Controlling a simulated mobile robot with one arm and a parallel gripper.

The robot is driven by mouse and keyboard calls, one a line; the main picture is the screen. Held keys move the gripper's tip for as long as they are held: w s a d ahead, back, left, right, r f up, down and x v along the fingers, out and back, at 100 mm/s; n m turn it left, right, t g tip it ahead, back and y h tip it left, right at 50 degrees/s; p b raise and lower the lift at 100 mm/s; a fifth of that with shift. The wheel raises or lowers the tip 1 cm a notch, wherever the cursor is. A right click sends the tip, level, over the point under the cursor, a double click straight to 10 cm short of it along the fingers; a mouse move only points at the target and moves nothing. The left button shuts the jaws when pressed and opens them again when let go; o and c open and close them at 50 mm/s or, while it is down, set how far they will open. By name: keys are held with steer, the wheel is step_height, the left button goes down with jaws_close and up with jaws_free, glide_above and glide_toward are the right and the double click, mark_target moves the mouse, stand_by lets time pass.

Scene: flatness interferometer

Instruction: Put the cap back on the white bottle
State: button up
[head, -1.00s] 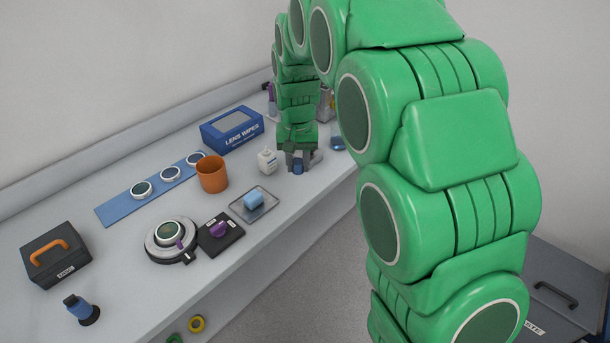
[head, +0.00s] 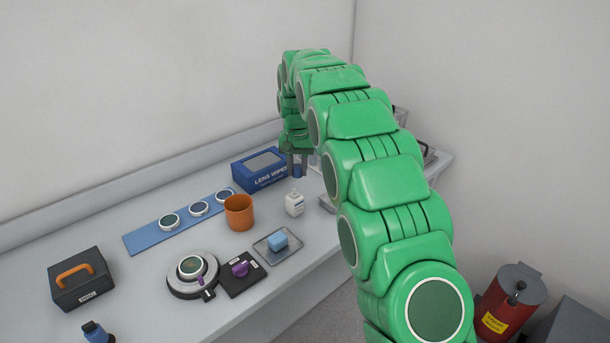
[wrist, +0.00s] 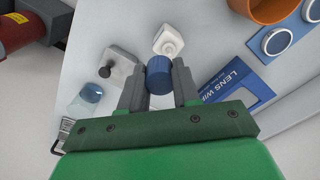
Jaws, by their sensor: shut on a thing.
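The white bottle (head: 294,204) stands upright on the bench, with a narrow pale top and no cap on it. It also shows in the wrist view (wrist: 168,41), just beyond my fingertips. My gripper (wrist: 159,82) is shut on a blue cylindrical cap (wrist: 159,72), one finger on each side. In the head view the cap (head: 297,171) hangs below my gripper (head: 296,160), raised above the bench and apart from the bottle. The cap's underside is hidden in the wrist view.
The lens wipes box (head: 261,169) and orange cup (head: 239,212) stand near the bottle. A tray (head: 260,246) with a blue block is in front. In the wrist view, a grey block with a knob (wrist: 115,67) and a clear blue-topped vessel (wrist: 87,97) lie left of my gripper.

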steer(key=shift+w+a, duration=0.65)
steer(key=shift+w, duration=0.15)
steer(key=shift+f, duration=0.15)
steer(key=shift+f, duration=3.8)
steer(key=shift+f, duration=0.35)
steer(key=o, duration=1.5)
steer(key=shift+o, duration=0.2)
steer(key=shift+r, duration=0.15)
